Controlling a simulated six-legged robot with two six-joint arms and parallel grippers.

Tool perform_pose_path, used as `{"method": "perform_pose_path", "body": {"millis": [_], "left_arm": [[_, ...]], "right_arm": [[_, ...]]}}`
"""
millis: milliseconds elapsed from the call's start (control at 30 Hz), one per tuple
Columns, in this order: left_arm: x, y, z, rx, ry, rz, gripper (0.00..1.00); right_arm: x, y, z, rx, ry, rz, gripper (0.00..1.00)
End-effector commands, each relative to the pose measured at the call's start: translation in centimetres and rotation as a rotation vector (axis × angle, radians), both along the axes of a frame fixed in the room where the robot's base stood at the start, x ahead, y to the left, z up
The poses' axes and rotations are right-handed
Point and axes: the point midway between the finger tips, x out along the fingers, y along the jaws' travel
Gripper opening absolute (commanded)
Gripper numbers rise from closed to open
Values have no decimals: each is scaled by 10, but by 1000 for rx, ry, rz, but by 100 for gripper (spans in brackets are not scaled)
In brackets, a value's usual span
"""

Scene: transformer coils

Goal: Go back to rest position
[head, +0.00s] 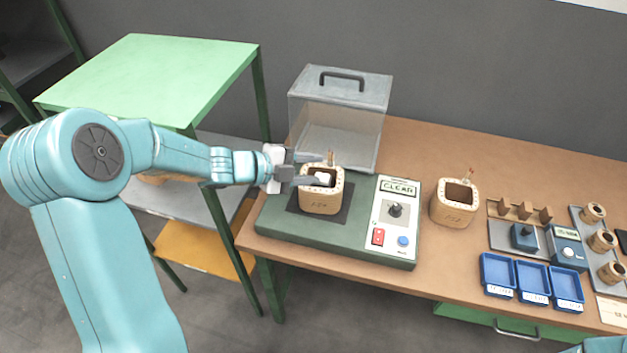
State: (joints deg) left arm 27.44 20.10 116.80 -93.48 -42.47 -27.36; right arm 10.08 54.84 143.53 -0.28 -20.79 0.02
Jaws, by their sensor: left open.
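My left arm comes in from the left, and its gripper (318,180) is at a wooden-looking coil (321,199) marked with letters. This coil stands upright on the dark pad of a green test station (340,236). The left gripper is open, with its fingers at the coil's top opening; whether they touch it cannot be told. A second similar coil (453,204) stands on the table right of the station. Only a small teal piece of my right arm shows at the bottom right; its gripper is out of view.
A clear box with a handle (340,115) stands behind the coil. The control panel (396,215) reads CLEAR. Blue trays (532,281), small coils (602,240) and devices fill the right of the brown table (430,145). A green-topped shelf (150,70) stands at left.

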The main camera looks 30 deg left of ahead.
Motion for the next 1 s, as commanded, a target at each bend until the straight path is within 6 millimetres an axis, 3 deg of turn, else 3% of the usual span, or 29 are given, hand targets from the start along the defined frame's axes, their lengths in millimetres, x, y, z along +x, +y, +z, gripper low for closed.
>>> {"method": "perform_pose_path", "body": {"millis": [200, 767, 867, 1000], "left_arm": [[-2, 5, -9, -1, -1, 0, 40], [0, 4, -8, -1, -2, -5, 40], [2, -16, -18, -17, 15, -47, 40], [-8, -77, -63, -120, 137, -118, 40]], "right_arm": [[0, 0, -7, 0, 0, 0, 43], [0, 0, -6, 0, 0, 0, 43], [0, 0, -7, 0, 0, 0, 43], [0, 0, -7, 0, 0, 0, 43]]}}
